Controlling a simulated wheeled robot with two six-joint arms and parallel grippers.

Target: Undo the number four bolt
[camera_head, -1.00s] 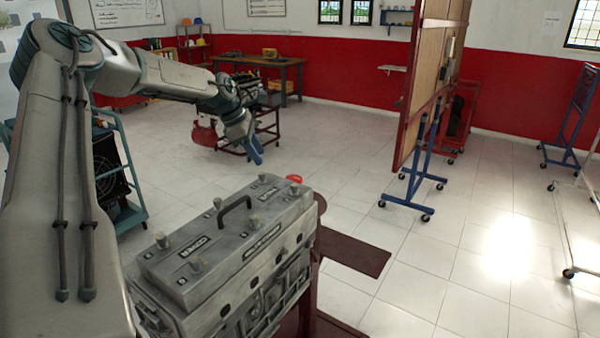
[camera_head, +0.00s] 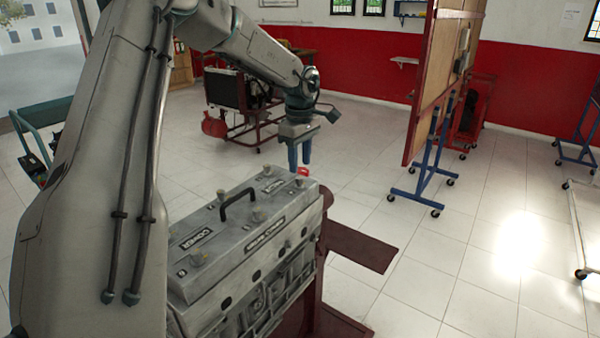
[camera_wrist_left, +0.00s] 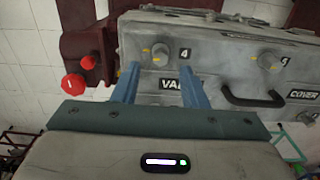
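The engine block (camera_head: 245,260) has a grey valve cover (camera_head: 222,222) on top with several bolts and a black handle (camera_head: 238,200). In the left wrist view, the bolt marked 4 (camera_wrist_left: 160,53) stands near one end of the cover, with yellow marks beside it. It appears between and beyond my left fingers. My left gripper (camera_head: 299,160) is open and empty, pointing down above the far end of the engine. Its two blue fingers also show apart in the left wrist view (camera_wrist_left: 160,83). My right gripper is in neither view.
Another bolt (camera_wrist_left: 270,60) and the handle (camera_wrist_left: 254,98) lie right of the bolt marked 4 in the left wrist view. Red knobs (camera_wrist_left: 73,84) stick out beside the engine's end. A wheeled board (camera_head: 440,85) stands behind; open floor lies to the right.

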